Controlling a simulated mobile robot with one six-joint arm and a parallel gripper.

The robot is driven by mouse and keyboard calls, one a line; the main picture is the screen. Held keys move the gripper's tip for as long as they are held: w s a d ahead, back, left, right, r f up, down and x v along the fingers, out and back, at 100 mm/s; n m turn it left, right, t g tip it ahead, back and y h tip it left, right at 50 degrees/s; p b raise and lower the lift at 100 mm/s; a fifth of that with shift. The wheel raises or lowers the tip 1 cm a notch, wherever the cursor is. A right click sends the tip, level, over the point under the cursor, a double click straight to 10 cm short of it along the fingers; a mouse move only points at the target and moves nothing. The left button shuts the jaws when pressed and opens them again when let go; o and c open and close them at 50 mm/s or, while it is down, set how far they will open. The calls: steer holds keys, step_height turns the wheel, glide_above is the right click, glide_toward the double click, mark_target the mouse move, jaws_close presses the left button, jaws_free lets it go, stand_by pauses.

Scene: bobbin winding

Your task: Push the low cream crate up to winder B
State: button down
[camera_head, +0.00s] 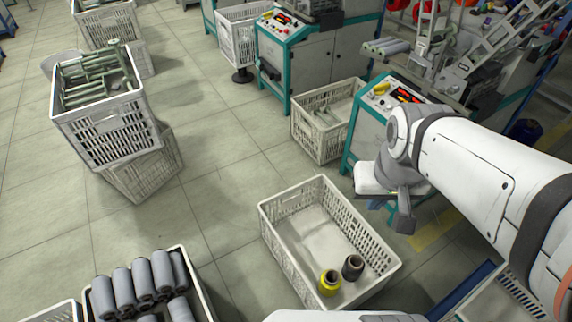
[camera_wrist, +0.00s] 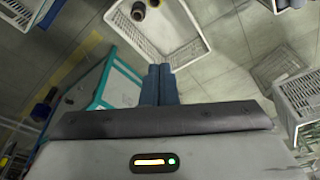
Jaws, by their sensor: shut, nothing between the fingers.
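A low cream crate (camera_head: 283,254) stands on the floor at the lower middle of the head view. A yellow cone (camera_head: 329,283) and a dark cone (camera_head: 352,267) stand inside it. The crate also shows at the top of the wrist view (camera_wrist: 186,57). A teal-framed winder (camera_head: 361,145) stands behind it to the right; no letter is readable, so I cannot tell which winder is B. My gripper (camera_head: 404,222) is right of the crate, in front of this winder. In the wrist view its fingers (camera_wrist: 160,72) are together and empty, near the crate's edge; contact is unclear.
Another cream crate (camera_head: 307,138) stands between the near winder and a second teal winder (camera_head: 315,75). Stacked crates (camera_head: 105,133) stand at left. A crate of grey rolls (camera_head: 203,291) is at lower left. Floor (camera_head: 225,185) between them is clear.

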steer(key=w+a+f+n+g+h+b, duration=0.15)
steer(key=w+a+f+n+b, duration=0.35)
steer(key=f, duration=0.6)
steer(key=w+a+f+n+h+b, duration=0.2)
steer(key=w+a+f+n+b, duration=0.15)
steer(key=w+f+b, duration=0.55)
steer(key=w+a+f+n+h+b, duration=0.25)
steer(key=w+a+f+n, duration=0.2)
steer(key=f, duration=0.85)
steer(key=w+a+f+n+t+h+b, duration=0.1)
steer(key=a+f+n+b, duration=0.3)
steer(key=f, duration=0.7)
steer(key=w+a+f+n+b, duration=0.1)
steer(key=a+f+b, duration=0.2)
steer(key=a+f, duration=0.5)
steer(key=n+t+b, duration=0.3)
steer(key=n+b, duration=0.3)
glide_toward(286, 265)
steer(key=shift+n+h, duration=0.3)
steer(key=shift+b+x, duration=2)
steer(key=shift+x, duration=0.8)
